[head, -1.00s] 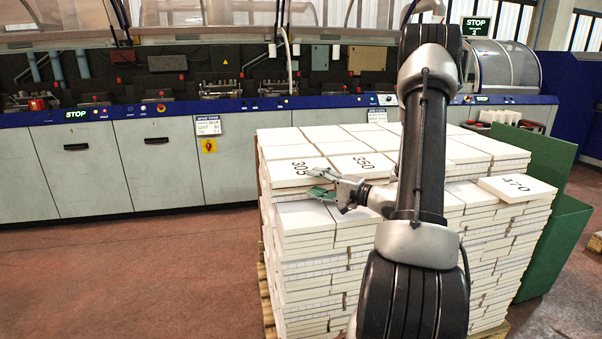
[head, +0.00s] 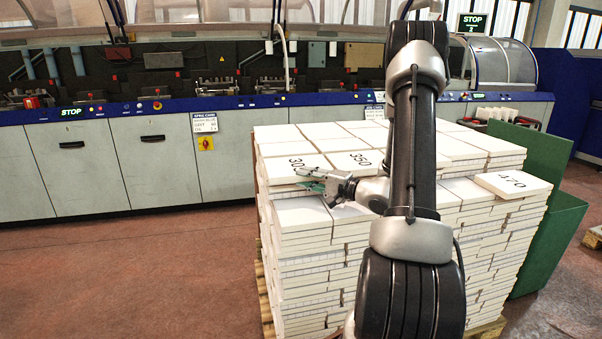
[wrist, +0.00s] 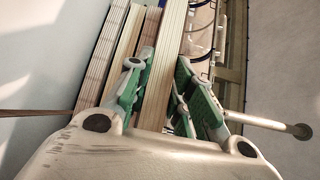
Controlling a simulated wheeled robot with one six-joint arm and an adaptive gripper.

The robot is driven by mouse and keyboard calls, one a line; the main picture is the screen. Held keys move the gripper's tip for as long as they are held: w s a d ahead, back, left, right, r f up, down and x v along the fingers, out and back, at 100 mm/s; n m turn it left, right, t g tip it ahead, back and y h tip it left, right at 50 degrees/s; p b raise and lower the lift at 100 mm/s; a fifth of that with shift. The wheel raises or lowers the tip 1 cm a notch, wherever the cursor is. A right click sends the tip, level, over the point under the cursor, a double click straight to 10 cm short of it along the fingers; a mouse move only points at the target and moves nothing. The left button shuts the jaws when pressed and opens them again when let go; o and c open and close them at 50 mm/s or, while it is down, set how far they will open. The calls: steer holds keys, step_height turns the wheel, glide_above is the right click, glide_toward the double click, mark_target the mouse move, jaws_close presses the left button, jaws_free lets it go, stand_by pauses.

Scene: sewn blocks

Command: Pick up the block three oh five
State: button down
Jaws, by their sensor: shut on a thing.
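The block 305 (head: 285,166) is a flat cream-white block at the top left corner of the stack. Its number reads "30", with the last digit covered by my gripper. My gripper (head: 313,180) reaches in from the right at the block's front edge, with one finger over the top and the other at its lower side. In the wrist view my gripper (wrist: 164,88) has its green-padded fingers on either side of one block (wrist: 166,55), shut on it. The block still lies in line with the stack, and I see no clear gap under it.
Block 350 (head: 358,161) lies right beside it, and block 470 (head: 512,184) lies at the stack's right. The tall stack (head: 305,265) stands on a wooden pallet. A green panel (head: 545,165) is at right. A long machine (head: 100,160) runs behind. The floor at left is clear.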

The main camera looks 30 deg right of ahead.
steer(key=shift+r, duration=0.1)
step_height(320, 180, up, 10)
steer(key=shift+f, duration=0.1)
stand_by(0.3)
stand_by(0.9)
